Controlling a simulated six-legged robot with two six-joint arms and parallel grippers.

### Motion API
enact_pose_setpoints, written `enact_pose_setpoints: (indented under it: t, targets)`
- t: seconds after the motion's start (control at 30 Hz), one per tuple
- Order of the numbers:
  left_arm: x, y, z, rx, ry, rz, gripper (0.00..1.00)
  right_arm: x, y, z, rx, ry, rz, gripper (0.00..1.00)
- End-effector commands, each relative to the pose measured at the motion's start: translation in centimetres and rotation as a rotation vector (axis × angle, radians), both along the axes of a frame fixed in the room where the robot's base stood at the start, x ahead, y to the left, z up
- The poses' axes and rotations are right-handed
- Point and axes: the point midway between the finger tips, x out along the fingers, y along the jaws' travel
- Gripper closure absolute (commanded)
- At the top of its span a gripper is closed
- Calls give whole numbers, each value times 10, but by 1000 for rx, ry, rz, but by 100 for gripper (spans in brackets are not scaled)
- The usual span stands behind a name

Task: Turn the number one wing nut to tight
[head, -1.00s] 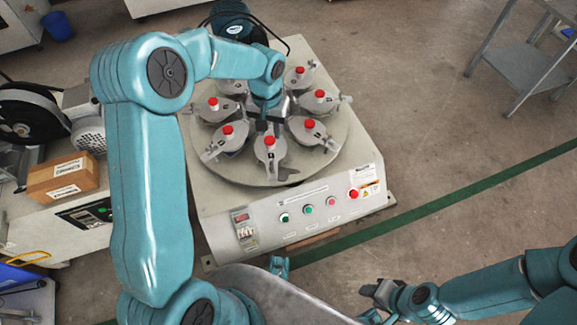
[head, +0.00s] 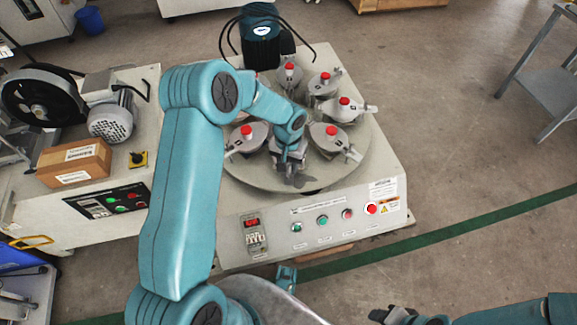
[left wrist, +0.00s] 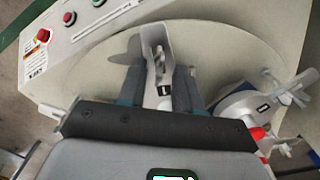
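A round turntable (head: 235,183) carries several grey jars with red knobs and clamp arms. The numbers on their labels are too small to read. My left gripper (head: 287,164) is over the front jar, hiding most of it; the jar's clamp end (head: 297,180) shows below. In the left wrist view, the two fingers of my left gripper (left wrist: 158,85) stand apart, one on each side of this jar's light-grey clamp arm (left wrist: 156,48). I see no clear grip on it. The wing nut itself is not clearly seen. My right gripper (head: 390,314) is low at the bottom right, away from the machine.
Neighbouring jars stand close by, one at left (head: 246,143) and one at right (head: 330,140). The machine's front panel (head: 270,222) has buttons and a red stop knob (head: 371,209). A cardboard box (head: 75,163) sits on the machine at left.

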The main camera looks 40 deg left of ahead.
Motion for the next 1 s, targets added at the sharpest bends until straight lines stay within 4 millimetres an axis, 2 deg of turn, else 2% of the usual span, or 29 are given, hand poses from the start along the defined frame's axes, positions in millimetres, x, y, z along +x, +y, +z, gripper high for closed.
enact_pose_setpoints:
  t: [0.27,0.3,0.4,0.77,1.0]
  targets:
    - [1,-1,-2,0,-1,0,66,0,0,0,0,-1,-1,57]
    - [1,-1,-2,0,-1,0,69,0,0,0,0,-1,-1,57]
    - [1,-1,-2,0,0,0,100,0,0,0,0,-1,-1,57]
    - [1,-1,-2,0,0,-22,100,0,0,1,0,-1,0,57]
    - [1,0,-1,0,0,-140,100,0,1,4,0,0,2,57]
